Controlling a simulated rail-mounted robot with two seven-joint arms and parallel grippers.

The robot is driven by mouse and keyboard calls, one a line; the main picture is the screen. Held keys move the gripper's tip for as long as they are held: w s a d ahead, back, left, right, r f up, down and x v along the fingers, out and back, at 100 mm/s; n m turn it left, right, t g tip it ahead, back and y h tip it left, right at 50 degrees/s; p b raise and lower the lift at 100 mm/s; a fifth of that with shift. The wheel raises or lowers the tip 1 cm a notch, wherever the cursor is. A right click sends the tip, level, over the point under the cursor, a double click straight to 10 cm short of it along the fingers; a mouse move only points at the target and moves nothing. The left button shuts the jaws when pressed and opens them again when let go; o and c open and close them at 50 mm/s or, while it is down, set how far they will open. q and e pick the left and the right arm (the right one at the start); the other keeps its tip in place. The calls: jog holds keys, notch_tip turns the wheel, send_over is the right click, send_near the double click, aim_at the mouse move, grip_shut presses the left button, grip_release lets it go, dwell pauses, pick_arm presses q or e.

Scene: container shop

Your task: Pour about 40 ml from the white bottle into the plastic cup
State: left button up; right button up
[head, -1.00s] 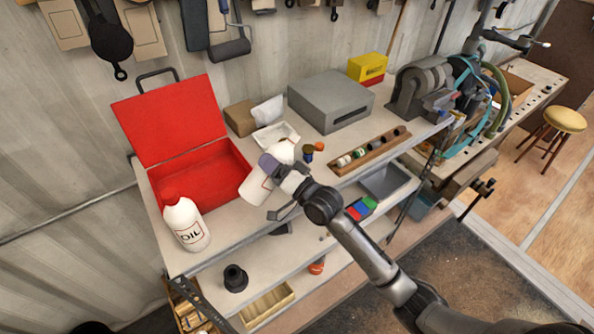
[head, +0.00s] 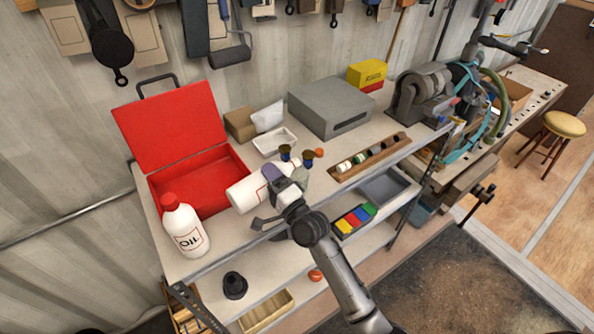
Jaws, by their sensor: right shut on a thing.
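My right gripper (head: 277,192) is shut on the white bottle (head: 248,194). It holds the bottle over the front of the workbench, tilted close to level, with its base to the left and its upper end to the right. The fingers hide the bottle's mouth. A small pale, see-through shape (head: 303,180) shows just right of the gripper; I cannot tell whether it is the plastic cup. No liquid stream can be made out. My left gripper is not in view.
A white OIL bottle with a red cap (head: 184,226) stands at the front left, beside an open red toolbox (head: 213,166). Two dark-topped small items (head: 285,153) stand behind the gripper. A wooden rack (head: 368,157) is to the right. A white tray (head: 274,141) lies behind.

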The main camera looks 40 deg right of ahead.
jog(key=shift+r+m+h+p, duration=0.4)
jog(key=shift+m+p, duration=0.15)
jog(key=shift+m, duration=0.25)
jog(key=shift+d+r+m+p, duration=0.15)
jog(key=shift+r+m+p, duration=0.2)
jog(key=shift+m+p, duration=0.4)
jog(key=shift+h, duration=0.3)
jog(key=shift+a+m, duration=0.25)
jog(key=shift+a, duration=0.1)
jog(key=shift+w+a, duration=0.1)
jog(key=shift+a, duration=0.65)
jog(key=shift+f, duration=0.1)
jog(key=shift+m+p, duration=0.3)
jog(key=shift+m, duration=0.1)
dwell(0.5)
